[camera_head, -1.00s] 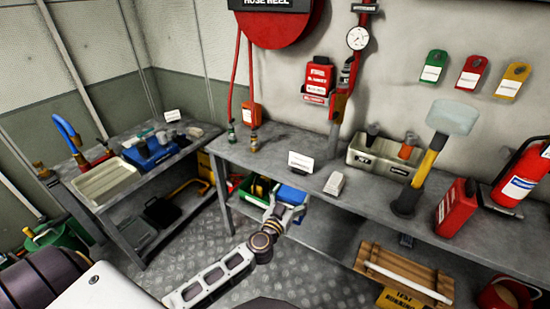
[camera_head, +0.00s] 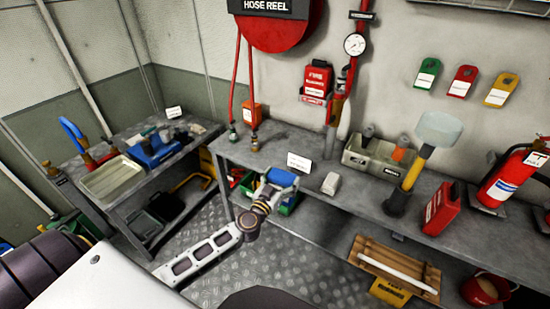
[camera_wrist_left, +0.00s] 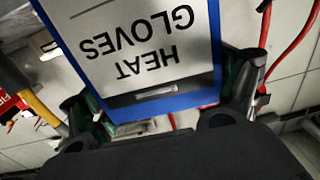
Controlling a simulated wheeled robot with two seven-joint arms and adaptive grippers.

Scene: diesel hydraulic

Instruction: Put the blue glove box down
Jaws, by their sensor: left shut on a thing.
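The blue glove box (camera_head: 283,177) is in my left gripper (camera_head: 272,191), in front of the front edge of the long grey bench (camera_head: 285,145) in the head view. In the left wrist view the box (camera_wrist_left: 214,45) fills the upper middle, with a white panel reading "HEAT GLOVES" upside down. The left gripper's fingers (camera_wrist_left: 165,98) are on either side of it, shut on it. The arm hides part of the box in the head view. My right gripper is not in view.
The bench holds a white sign (camera_head: 299,162), a small pale box (camera_head: 330,184), a grey bin (camera_head: 380,159), a mallet (camera_head: 418,160) and a red can (camera_head: 440,209). Bare benchtop lies behind the sign.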

